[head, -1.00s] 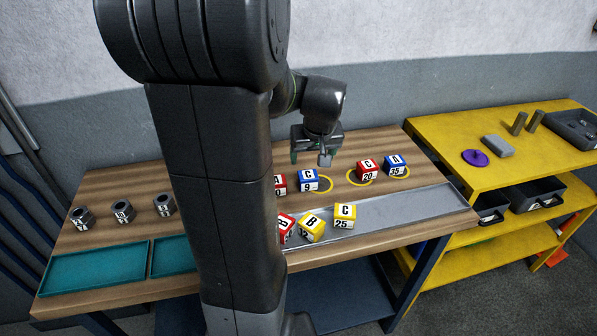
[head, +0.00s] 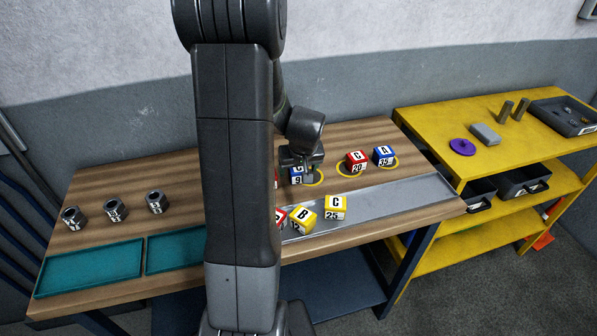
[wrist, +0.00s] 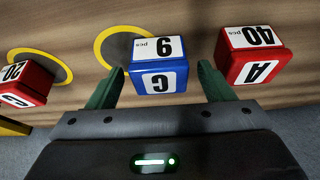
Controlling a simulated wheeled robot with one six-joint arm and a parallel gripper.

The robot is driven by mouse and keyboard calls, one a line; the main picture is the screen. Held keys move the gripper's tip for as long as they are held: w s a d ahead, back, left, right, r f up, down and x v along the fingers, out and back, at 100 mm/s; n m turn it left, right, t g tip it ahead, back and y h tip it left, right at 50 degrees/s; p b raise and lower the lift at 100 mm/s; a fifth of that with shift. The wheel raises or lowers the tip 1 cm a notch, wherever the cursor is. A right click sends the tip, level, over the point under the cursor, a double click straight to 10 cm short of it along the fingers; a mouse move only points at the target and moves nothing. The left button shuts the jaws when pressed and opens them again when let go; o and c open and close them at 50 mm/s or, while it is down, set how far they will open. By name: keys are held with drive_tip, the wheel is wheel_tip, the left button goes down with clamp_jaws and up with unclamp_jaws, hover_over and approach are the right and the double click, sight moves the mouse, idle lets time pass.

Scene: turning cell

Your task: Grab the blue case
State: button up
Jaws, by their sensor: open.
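A blue case with white labels reading C and 9 (wrist: 158,78) stands upright in the wrist view between the two green fingers of my open gripper (wrist: 158,86). The fingers sit on either side of it, with small gaps showing. In the head view my gripper (head: 302,164) is over this case (head: 297,181) and hides its top. A second blue case, marked A and 35 (head: 384,156), stands at the back right of the wooden table, away from my gripper.
A red case marked A and 40 (wrist: 253,56) stands close to the right finger. Another red case, marked 20 (head: 357,162), is on the table. Yellow cases (head: 335,207) lie along a metal tray (head: 400,201). Steel nuts (head: 116,210) stand at left.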

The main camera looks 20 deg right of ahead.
drive_tip(key=shift+w+f, duration=0.1)
drive_tip(key=shift+f, duration=0.1)
drive_tip(key=c, duration=1.2)
drive_tip(key=shift+o, duration=0.2)
drive_tip(key=shift+r, duration=0.15)
